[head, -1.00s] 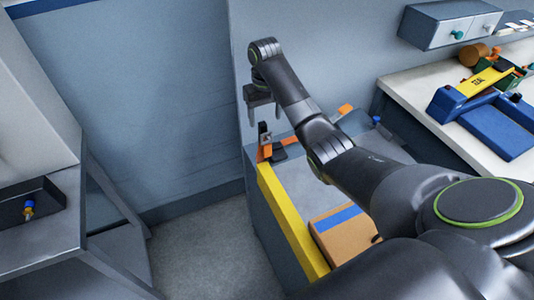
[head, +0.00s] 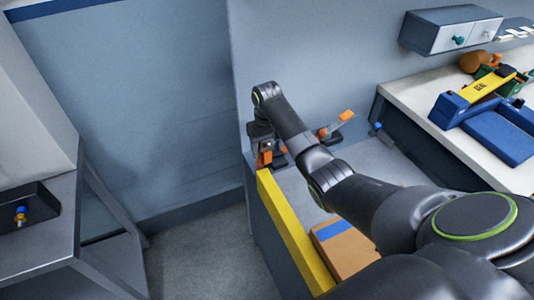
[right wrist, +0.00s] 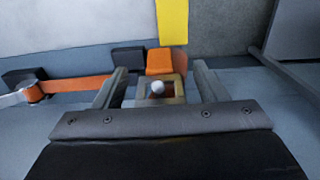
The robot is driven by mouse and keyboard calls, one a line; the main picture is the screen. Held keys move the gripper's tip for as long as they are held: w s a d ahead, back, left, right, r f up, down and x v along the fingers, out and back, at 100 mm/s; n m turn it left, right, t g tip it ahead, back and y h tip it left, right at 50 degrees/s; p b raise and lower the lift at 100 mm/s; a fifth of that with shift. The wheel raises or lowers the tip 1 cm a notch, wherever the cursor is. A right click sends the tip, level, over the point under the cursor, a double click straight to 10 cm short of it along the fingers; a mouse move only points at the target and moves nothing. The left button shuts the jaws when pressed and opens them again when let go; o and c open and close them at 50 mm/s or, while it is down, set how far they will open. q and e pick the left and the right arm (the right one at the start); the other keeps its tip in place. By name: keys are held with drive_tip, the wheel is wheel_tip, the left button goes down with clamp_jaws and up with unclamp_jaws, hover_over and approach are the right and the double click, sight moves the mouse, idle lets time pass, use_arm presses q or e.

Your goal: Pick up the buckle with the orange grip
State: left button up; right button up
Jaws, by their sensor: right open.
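The buckle's orange grip (head: 265,158) stands at the far end of the yellow bar, on the grey bench. In the right wrist view the orange grip (right wrist: 160,62) lies just beyond my fingertips. A tan square frame with a pale round knob (right wrist: 157,87) sits between my fingers. My right gripper (head: 260,140) is over the buckle, pointing down. It is open, with one finger on each side of the frame in the right wrist view (right wrist: 160,82). I cannot tell whether the fingers touch it. My right gripper hides part of the buckle in the head view. My left gripper is not in view.
An orange strap (right wrist: 80,84) runs left of the buckle. Another orange-tipped part (head: 345,115) stands to its right. The yellow bar (head: 290,230) edges the bench, with a cardboard box (head: 345,250) beside it. A wall is close behind; a blue device (head: 500,135) is on the right counter.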

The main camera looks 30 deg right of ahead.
drive_tip(key=shift+c, duration=0.4)
drive_tip(key=c, duration=1)
drive_tip(key=shift+r, duration=0.15)
drive_tip(key=shift+r+p, duration=0.4)
drive_tip(key=shift+p, duration=0.45)
drive_tip(key=shift+r, duration=0.1)
